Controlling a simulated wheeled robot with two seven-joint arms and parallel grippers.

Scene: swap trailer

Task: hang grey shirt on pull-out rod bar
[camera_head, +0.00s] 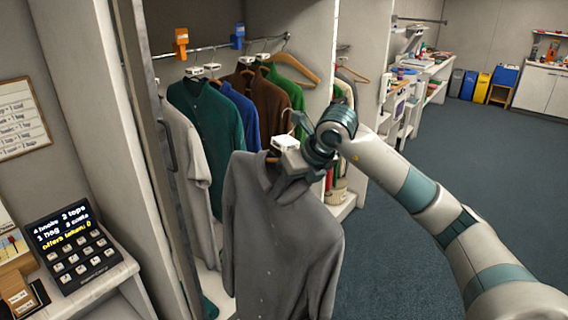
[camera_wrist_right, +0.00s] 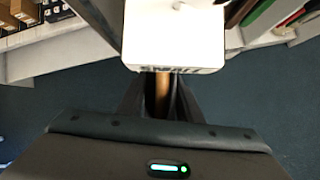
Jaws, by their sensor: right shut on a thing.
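The grey shirt (camera_head: 282,240) hangs on a wooden hanger (camera_wrist_right: 162,92) with a white block (camera_head: 285,142) at its neck. My right gripper (camera_head: 290,165) is shut on the hanger just below the block and holds the shirt upright, in front of the open wardrobe. In the right wrist view the hanger stands between the fingertips, under the white block (camera_wrist_right: 175,35). A metal rod (camera_head: 205,49) runs across the wardrobe above the hung clothes; I cannot tell whether it is the pull-out bar. The shirt's hook is partly visible above the block. My left gripper is not in view.
Green (camera_head: 205,115), blue, brown (camera_head: 268,100) and pale shirts hang in the wardrobe. Orange (camera_head: 181,43) and blue (camera_head: 239,35) clips sit on its rod. A dark-edged door panel with a handle stands left. A keypad display (camera_head: 70,245) is at left. The floor at right is clear.

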